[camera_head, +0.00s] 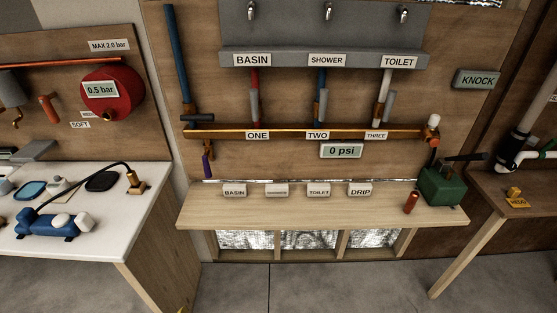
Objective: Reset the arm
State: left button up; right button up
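Neither of my grippers nor my arms can be made out in the head view. The task names only the arm, so no other object of it can be pointed out. A wooden wall panel with a copper pipe (300,132) and a wooden shelf bench (320,211) stands straight ahead. A grey display (341,151) under the pipe reads 0 psi.
A white-topped table (75,240) with a blue pump (52,226) stands at left. A green box (442,187) and a red cylinder (411,202) stand on the bench's right end. A brown table (520,198) is at right. The grey floor (330,285) in front is clear.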

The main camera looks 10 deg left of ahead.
pick_arm(q)
jog(key=s+d+f+g+h, duration=0.1)
jog(key=s+d+f, duration=0.15)
jog(key=f, duration=1.15)
jog(key=s+d+f+g+h, duration=0.1)
jog(key=s+d+f+h, duration=0.15)
jog(key=f, duration=1.05)
jog(key=s+f+n+g, duration=0.3)
jog(key=s+f, duration=1.5)
jog(key=s, duration=0.2)
jog(key=shift+s+a+f, duration=0.15)
jog(key=shift+s+a, duration=0.2)
jog(key=shift+s, duration=0.05)
